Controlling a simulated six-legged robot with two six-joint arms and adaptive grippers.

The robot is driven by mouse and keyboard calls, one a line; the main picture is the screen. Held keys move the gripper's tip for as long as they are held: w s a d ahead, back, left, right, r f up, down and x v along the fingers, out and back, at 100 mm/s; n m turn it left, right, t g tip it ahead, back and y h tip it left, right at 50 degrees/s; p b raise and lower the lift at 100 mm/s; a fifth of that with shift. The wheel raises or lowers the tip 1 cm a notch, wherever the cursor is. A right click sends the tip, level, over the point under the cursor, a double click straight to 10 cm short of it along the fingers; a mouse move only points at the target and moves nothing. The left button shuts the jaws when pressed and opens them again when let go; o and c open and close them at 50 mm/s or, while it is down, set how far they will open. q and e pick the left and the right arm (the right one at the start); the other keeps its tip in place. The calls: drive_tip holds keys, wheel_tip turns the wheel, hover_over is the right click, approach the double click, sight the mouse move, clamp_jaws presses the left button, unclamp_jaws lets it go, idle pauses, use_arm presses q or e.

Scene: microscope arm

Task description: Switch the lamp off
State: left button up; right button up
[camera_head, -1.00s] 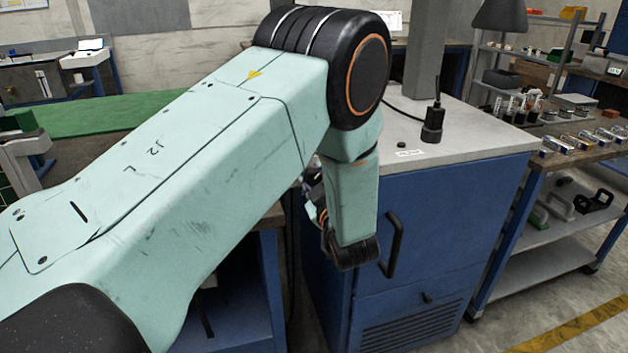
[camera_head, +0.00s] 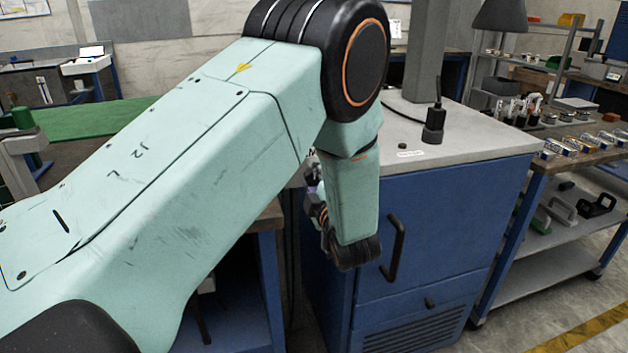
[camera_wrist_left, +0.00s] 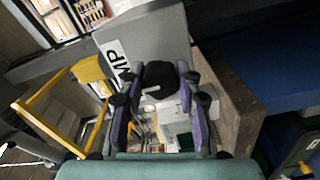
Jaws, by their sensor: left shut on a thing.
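In the left wrist view, a black knob-like switch (camera_wrist_left: 160,80) stands out beside a grey panel (camera_wrist_left: 150,32). A white label (camera_wrist_left: 117,62) on the panel shows the letters "MP"; the rest of its word is cut off or hidden. My left gripper (camera_wrist_left: 160,75) has its purple-lined fingers on both sides of the black switch and is shut on it. In the head view, my left arm hides most of this gripper (camera_head: 312,195) and the switch. I cannot tell whether the lamp is lit. My right gripper is not in view.
A blue cabinet (camera_head: 445,225) with a grey top stands right of my arm. A black device with an antenna (camera_head: 434,122) is on it. A grey post (camera_head: 430,50) rises behind. A green mat (camera_head: 90,117) lies at left. A yellow frame (camera_wrist_left: 90,70) is near the gripper.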

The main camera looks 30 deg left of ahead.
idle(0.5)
use_arm(q)
drive_tip(key=o, duration=1.2)
drive_tip(key=shift+c, duration=0.2)
